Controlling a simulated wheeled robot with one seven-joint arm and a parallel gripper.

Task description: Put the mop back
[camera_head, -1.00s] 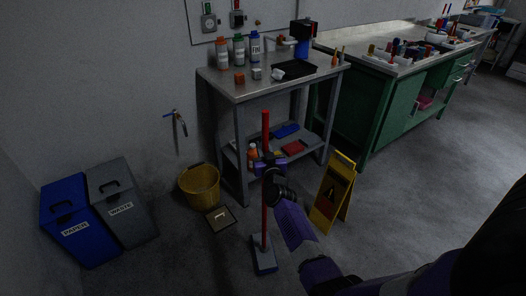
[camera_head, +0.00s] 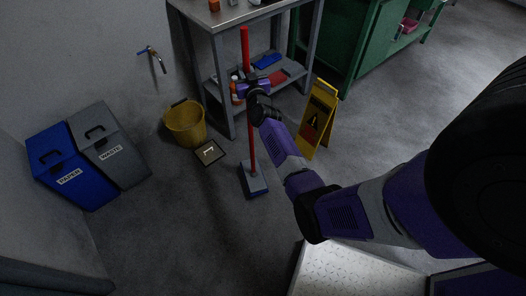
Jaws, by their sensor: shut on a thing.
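The mop has a red handle (camera_head: 251,143) and a flat blue-grey head (camera_head: 253,181). It stands nearly upright, its head at or close to the floor; I cannot tell whether it touches. My gripper (camera_head: 247,88) is shut around the upper part of the handle, in front of the grey table. The fingers are small and partly hidden by the wrist. A yellow bucket (camera_head: 185,123) stands on the floor to the left of the mop, by the wall.
A yellow wet-floor sign (camera_head: 317,119) stands right of the mop. Blue paper bin (camera_head: 70,168) and grey waste bin (camera_head: 110,146) stand at left. A grey table (camera_head: 228,17) and green bench (camera_head: 369,40) are behind. Front-left floor is clear.

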